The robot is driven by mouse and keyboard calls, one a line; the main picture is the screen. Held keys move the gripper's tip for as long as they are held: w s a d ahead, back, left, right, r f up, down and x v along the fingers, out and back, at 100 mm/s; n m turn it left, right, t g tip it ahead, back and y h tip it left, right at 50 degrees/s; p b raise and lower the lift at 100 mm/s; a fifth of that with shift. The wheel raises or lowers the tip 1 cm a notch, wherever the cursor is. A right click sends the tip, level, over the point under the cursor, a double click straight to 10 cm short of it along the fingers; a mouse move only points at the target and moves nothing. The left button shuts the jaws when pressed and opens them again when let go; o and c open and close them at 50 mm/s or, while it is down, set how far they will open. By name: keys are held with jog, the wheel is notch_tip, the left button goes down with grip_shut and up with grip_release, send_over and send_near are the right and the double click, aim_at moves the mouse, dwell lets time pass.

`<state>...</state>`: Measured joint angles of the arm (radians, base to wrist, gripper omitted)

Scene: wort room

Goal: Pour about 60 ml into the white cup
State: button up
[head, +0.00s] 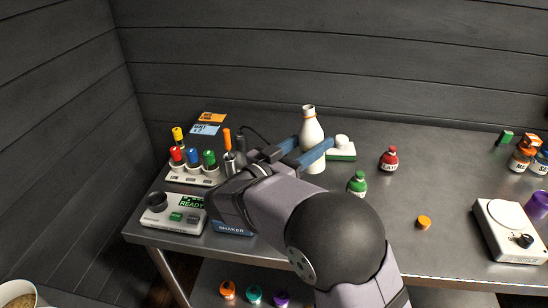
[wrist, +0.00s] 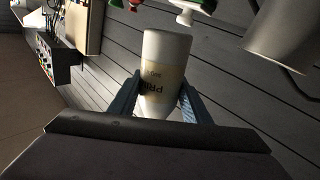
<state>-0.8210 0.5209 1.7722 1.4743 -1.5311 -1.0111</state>
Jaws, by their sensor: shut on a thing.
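A white bottle (head: 312,127) with a narrow neck stands upright between the blue fingers of my gripper (head: 307,151) in the head view. The fingers are shut on its body. I cannot tell whether its base touches the table. A pale, smooth vessel (wrist: 287,36) is cut off at the upper right of the wrist view. I cannot tell whether it is the white cup.
A green bottle (head: 357,184) and a red bottle (head: 389,160) stand right of my gripper. A rack of coloured vials (head: 193,174) and a display box (head: 172,214) are left. A white scale-like device (head: 508,232) stands far right.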

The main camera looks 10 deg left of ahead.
jog(key=shift+r+m, duration=0.7)
jog(key=shift+m, duration=0.3)
dwell(1.9)
